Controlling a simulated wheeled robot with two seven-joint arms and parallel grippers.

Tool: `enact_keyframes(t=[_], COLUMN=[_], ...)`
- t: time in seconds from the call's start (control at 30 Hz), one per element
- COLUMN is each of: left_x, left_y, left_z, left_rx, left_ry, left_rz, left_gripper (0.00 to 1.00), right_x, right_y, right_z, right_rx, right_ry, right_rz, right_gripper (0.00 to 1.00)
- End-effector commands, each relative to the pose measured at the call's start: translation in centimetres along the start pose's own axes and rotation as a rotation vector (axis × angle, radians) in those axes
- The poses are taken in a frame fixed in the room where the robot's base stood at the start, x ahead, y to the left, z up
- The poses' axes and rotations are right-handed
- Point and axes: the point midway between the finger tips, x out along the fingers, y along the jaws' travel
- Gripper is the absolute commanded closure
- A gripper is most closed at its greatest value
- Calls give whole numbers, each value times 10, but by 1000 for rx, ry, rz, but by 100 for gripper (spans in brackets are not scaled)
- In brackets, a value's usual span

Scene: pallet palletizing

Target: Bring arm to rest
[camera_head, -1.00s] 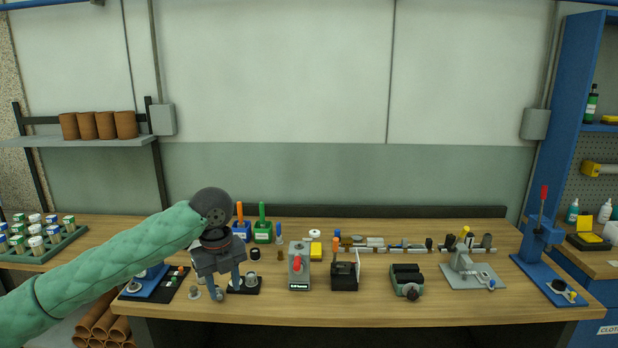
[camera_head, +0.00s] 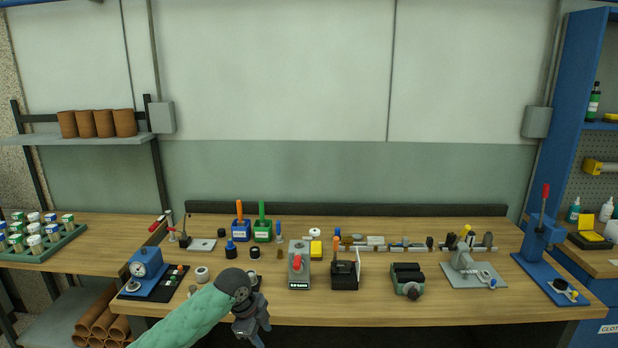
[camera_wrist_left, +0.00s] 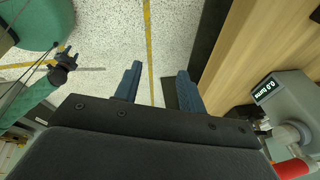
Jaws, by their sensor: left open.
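My left gripper (camera_head: 252,338) hangs in front of the workbench's front edge in the head view, at the lower middle-left, with its fingers pointing down. In the left wrist view its two fingers (camera_wrist_left: 158,85) are apart with nothing between them, over the speckled floor (camera_wrist_left: 165,25). My green left arm comes in from the bottom left of the head view. My right gripper does not show in the head view.
The wooden workbench (camera_head: 430,307) carries a blue dial gauge (camera_head: 146,272), a grey device with a red knob (camera_head: 298,266), a black holder (camera_head: 345,273), a vise (camera_head: 407,280) and a blue press (camera_head: 540,252). The bench edge (camera_wrist_left: 225,60) is close right of my fingers.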

Motion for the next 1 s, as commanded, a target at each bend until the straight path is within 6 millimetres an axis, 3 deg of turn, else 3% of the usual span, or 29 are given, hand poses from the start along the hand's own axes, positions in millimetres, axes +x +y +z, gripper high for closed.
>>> enact_keyframes(t=[0.03,0.27,0.57,0.77,1.0], left_x=[21,101,206,273,348], left_y=[6,31,92,154,250], left_z=[1,12,33,47,62], left_rx=[-55,-314,-653,-872,-1124], left_ry=[12,42,50,34,-12], left_rz=[-5,-54,-94,-111,-125], left_gripper=[60,60,60,60,60], right_x=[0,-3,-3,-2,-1], right_y=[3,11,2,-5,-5], right_z=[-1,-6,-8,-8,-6], right_rx=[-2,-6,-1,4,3], right_ry=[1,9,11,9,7], right_rz=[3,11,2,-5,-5], right_gripper=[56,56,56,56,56])
